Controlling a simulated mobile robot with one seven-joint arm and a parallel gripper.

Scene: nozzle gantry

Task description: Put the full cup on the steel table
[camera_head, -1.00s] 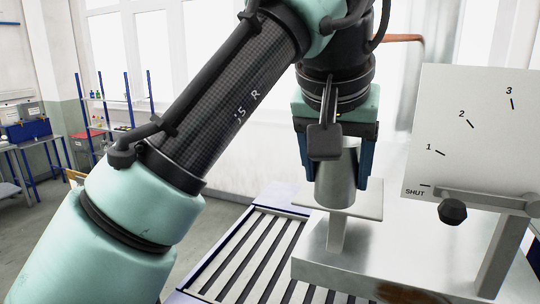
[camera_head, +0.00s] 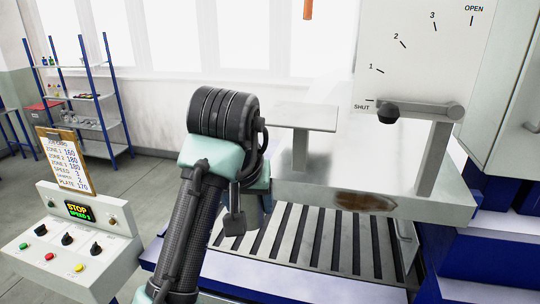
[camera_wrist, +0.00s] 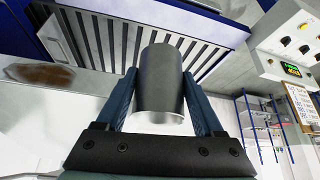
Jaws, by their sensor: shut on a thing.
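The grey metal cup (camera_wrist: 160,80) is between the two blue fingers of my gripper (camera_wrist: 158,92) in the wrist view. The gripper is shut on it. Its contents cannot be made out. In the head view my gripper (camera_head: 250,205) is mostly hidden behind my own wrist and arm, and the cup cannot be clearly seen there. The gripper is at the left end of a steel table-like slab (camera_head: 320,188) with a brown rust patch, near the slatted bed. The small square plate (camera_head: 300,116) on a post at the slab's left end is empty.
A slatted bed (camera_head: 305,243) lies in front of the slab. A lever with a black knob (camera_head: 388,116) is at SHUT on the white scale panel (camera_head: 415,60). A control box (camera_head: 75,245) and clipboard (camera_head: 63,160) stand left. A blue-posted shelf (camera_head: 85,95) is behind.

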